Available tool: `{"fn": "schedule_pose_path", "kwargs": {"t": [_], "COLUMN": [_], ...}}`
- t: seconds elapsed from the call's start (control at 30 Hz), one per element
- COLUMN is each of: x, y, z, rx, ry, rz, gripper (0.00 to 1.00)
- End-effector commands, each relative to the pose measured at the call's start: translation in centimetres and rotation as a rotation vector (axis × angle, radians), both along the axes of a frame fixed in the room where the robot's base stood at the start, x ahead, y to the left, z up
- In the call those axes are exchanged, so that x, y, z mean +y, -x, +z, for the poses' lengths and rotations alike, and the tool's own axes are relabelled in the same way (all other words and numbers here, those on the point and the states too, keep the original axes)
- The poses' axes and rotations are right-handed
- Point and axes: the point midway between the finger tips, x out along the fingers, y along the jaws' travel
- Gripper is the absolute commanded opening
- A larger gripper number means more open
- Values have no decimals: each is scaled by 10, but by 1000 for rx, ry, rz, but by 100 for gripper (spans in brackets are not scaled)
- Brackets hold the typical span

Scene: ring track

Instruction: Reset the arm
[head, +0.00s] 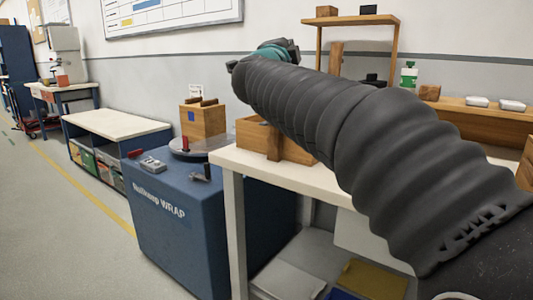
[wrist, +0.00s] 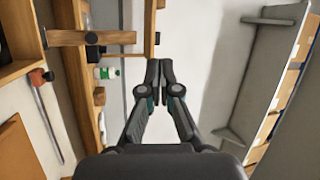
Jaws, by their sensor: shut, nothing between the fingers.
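My gripper (wrist: 159,72) is shut and empty, with its two fingertips together in the middle of the wrist view. Beyond it is bare grey-white wall. In the head view my arm, in a dark ribbed sleeve, reaches from the lower right up to the upper middle. Its far end, with a teal part, shows in front of the wall, above and behind the workbench. The fingers are hard to make out there. Nothing touches the gripper.
A white-topped workbench (head: 288,177) with wooden boxes stands under my arm. A wooden shelf (head: 350,20) and a green-white bottle (head: 408,76) are behind it; the bottle also shows in the wrist view (wrist: 107,73). A blue wrapping machine (head: 185,225) stands left.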

Motion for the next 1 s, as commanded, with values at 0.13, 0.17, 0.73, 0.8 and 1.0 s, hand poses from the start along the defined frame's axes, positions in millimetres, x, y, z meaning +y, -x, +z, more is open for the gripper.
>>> {"fn": "schedule_pose_path", "kwargs": {"t": [0.13, 0.17, 0.73, 0.8, 1.0], "x": [40, 49, 72, 53, -13], "y": [-10, -10, 146, 175, 264], "z": [-26, -33, -297, -326, -398], "rx": [56, 71, 733, 833, 1116], "ry": [139, 174, 967, 1030, 1163], "rz": [148, 184, 873, 913, 984], "gripper": [0, 0, 0, 0, 0]}}
